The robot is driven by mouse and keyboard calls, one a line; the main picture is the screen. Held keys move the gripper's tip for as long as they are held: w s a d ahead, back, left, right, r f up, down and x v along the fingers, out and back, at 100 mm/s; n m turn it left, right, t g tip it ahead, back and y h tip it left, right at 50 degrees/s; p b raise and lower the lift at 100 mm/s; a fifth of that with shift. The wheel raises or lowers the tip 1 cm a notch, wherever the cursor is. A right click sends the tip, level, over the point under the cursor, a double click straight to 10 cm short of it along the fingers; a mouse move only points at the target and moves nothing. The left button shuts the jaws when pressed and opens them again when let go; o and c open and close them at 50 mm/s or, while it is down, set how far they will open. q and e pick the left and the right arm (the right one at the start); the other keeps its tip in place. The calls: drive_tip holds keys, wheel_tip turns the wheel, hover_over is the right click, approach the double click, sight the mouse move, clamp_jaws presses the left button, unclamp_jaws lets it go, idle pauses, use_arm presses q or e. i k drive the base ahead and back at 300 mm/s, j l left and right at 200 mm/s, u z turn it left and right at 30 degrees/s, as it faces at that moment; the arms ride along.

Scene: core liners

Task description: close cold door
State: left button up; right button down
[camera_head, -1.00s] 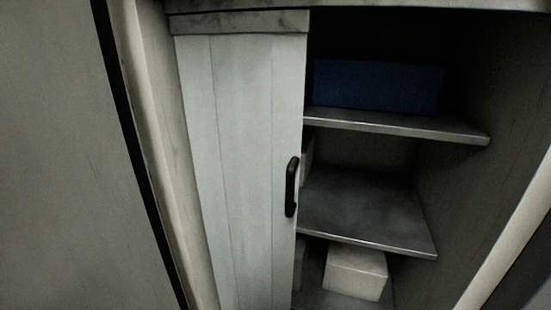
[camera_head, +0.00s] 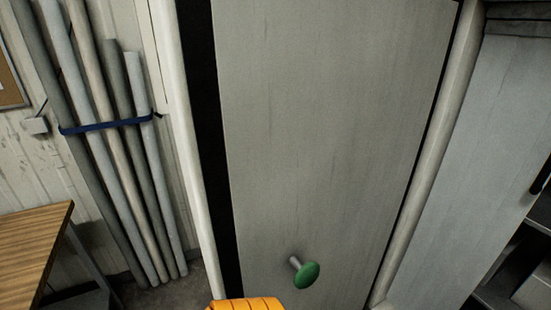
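A tall pale grey door (camera_head: 325,130) fills the middle of the head view. A round green knob (camera_head: 307,274) on a short metal stem sticks out from its lower part. A dark gap (camera_head: 203,120) runs down the door's left side beside a pale frame post; a thinner dark line runs down its right side. I cannot tell for sure how far the door stands from its frame. Neither of my grippers is in view.
A ribbed orange object (camera_head: 246,305) shows at the bottom edge. Several long tubes (camera_head: 115,160), held by a blue strap, lean on the left wall. A wooden table (camera_head: 30,245) stands at lower left. A cabinet with a pale door (camera_head: 490,130) and shelves is at right.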

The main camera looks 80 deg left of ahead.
sight(301, 127)
drive_tip(key=k+j, duration=0.15)
drive_tip(key=j, duration=0.15)
drive_tip(key=k+j+u, duration=0.2)
drive_tip(key=j, duration=0.45)
drive_tip(key=k+j, duration=0.25)
drive_tip(key=k+j+u, duration=0.1)
drive_tip(key=j, duration=0.3)
drive_tip(key=k+j+u, duration=0.1)
drive_tip(key=j, duration=0.45)
drive_tip(key=i+j+z, duration=0.1)
drive_tip(key=j, duration=0.35)
